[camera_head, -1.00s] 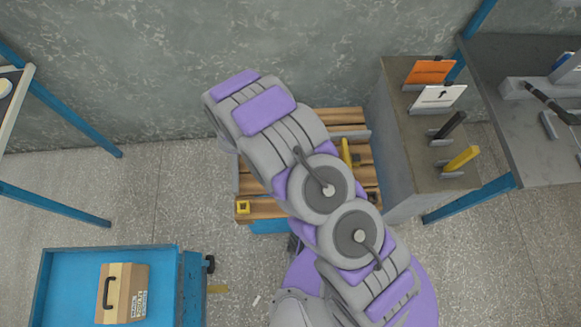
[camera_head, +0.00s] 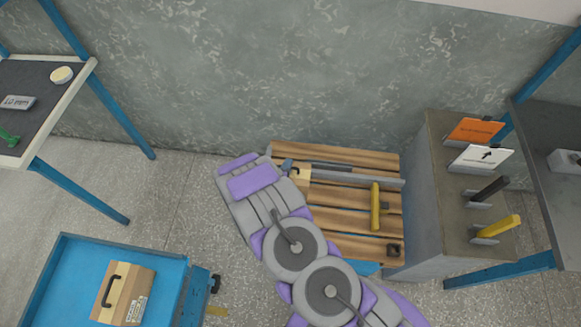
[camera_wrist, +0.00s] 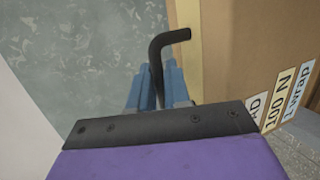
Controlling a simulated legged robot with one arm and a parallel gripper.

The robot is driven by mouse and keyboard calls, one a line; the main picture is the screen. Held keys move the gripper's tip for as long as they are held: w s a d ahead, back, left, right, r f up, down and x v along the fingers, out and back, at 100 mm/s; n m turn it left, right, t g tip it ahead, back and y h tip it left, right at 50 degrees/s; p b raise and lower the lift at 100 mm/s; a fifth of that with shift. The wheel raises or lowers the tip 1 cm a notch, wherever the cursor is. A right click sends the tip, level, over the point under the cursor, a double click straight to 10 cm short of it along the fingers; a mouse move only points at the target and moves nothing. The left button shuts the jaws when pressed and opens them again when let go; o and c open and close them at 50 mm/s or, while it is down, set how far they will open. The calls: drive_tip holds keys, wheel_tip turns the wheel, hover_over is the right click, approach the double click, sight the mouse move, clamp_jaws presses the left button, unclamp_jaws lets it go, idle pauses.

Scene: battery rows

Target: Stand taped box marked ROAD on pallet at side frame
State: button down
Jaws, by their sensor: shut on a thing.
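My gripper (camera_wrist: 160,88) has its blue fingers shut on the black handle (camera_wrist: 170,38) of a brown cardboard box (camera_wrist: 240,45). In the head view only a small tan part of this box (camera_head: 300,173) shows at my gripper (camera_head: 287,166), over the back left of the slatted wooden pallet (camera_head: 345,222). My arm hides the rest. I cannot tell if the box touches the pallet. A grey bar (camera_head: 358,179) runs across the pallet's back part; I cannot tell if it is the side frame.
A yellow T-shaped piece (camera_head: 376,208) lies on the pallet. A grey cabinet (camera_head: 420,235) with orange and white cards stands right of it. Another handled box (camera_head: 124,293) lies in a blue tray (camera_head: 62,262) at lower left. A wall closes the back.

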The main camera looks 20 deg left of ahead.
drive_tip(key=shift+a+f+b, duration=0.1)
drive_tip(key=shift+f+b, duration=0.65)
drive_tip(key=shift+f, duration=2)
drive_tip(key=c, duration=1.1)
unclamp_jaws()
